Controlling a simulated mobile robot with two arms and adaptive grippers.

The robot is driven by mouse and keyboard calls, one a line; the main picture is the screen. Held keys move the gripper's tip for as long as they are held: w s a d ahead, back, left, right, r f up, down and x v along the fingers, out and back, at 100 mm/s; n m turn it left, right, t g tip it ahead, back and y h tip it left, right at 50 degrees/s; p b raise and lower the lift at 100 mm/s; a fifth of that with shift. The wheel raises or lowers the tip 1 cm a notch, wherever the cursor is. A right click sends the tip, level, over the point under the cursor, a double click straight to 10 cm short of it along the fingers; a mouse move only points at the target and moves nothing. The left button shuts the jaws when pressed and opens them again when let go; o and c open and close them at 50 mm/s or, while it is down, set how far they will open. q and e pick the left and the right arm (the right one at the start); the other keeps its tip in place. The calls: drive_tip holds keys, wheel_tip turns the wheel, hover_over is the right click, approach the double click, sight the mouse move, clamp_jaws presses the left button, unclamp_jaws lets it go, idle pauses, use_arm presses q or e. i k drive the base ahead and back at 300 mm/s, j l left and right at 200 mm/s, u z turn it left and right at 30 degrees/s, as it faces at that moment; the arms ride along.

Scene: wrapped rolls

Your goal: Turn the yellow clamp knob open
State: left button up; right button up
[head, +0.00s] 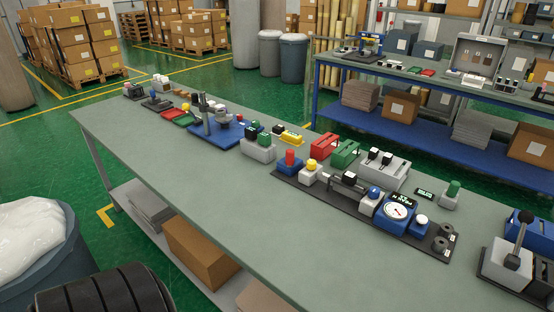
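A yellow knob (311,164) sits on top of a small pale block (310,176) near the left end of a dark base plate (285,176) on the workbench. I cannot tell from this distance how far the knob is turned. A dark bar-shaped fixture lies just right of the block. No gripper shows in the head view.
A red knob (290,157) on a blue block stands just left of the yellow knob. A blue knob (374,192) and a blue gauge (397,209) stand to its right. Red and green boxes stand behind. The near side of the bench (240,215) is clear.

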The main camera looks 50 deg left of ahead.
sight(310, 164)
drive_tip(key=k+l+u, duration=0.1)
drive_tip(key=u, duration=1.1)
drive_tip(key=i+j, duration=0.15)
drive_tip(key=j, duration=0.15)
drive_tip(key=i+j, duration=0.15)
drive_tip(key=j, duration=0.2)
drive_tip(key=i+j, duration=0.15)
drive_tip(key=j, duration=0.15)
drive_tip(key=z, duration=0.05)
